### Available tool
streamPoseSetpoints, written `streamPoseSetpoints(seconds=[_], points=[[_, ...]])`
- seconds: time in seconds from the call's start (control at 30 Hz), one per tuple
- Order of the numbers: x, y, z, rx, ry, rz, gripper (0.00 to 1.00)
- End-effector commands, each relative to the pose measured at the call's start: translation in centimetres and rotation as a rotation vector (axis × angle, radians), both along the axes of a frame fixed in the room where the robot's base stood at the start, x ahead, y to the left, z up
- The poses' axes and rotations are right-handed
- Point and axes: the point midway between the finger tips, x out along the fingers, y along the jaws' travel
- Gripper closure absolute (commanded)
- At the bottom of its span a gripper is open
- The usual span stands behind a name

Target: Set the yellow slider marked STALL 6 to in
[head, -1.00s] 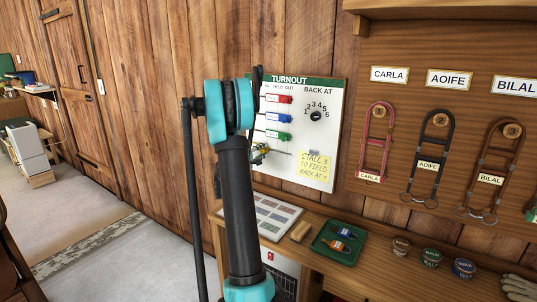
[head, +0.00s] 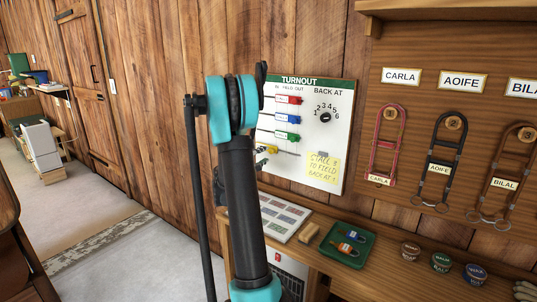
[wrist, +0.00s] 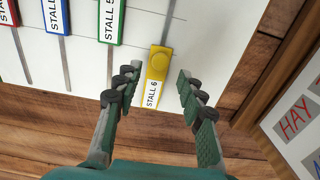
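The yellow slider marked STALL 6 (wrist: 158,62) is the lowest on the white TURNOUT board (head: 335,95). In the head view its yellow (head: 272,149) shows further left, on the IN side, than the red, blue and green sliders. In the wrist view its label reaches the board's edge. My gripper (wrist: 157,84) is open, with one finger on each side of the yellow slider and visible gaps to both. I cannot tell its depth from the board. In the head view my arm hides the board's lower left and most of the gripper.
The green slider (wrist: 111,22) and blue slider (wrist: 56,17) sit beside the yellow one. A dial (head: 325,117) and a yellow note (head: 322,168) are on the board. Below, a shelf holds a green tray (head: 364,254) and tins (head: 441,261). Bridles hang at the right.

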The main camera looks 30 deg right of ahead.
Motion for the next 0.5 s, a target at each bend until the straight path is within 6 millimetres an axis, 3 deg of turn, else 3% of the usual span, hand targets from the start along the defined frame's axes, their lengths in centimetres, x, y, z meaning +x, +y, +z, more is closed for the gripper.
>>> streamPoseSetpoints(seconds=[0.23,0.5], points=[[-1.7,4.4,0.0,0.000,0.000,0.004,0.60],[-2.4,6.1,0.0,0.000,0.000,0.001,0.60]])
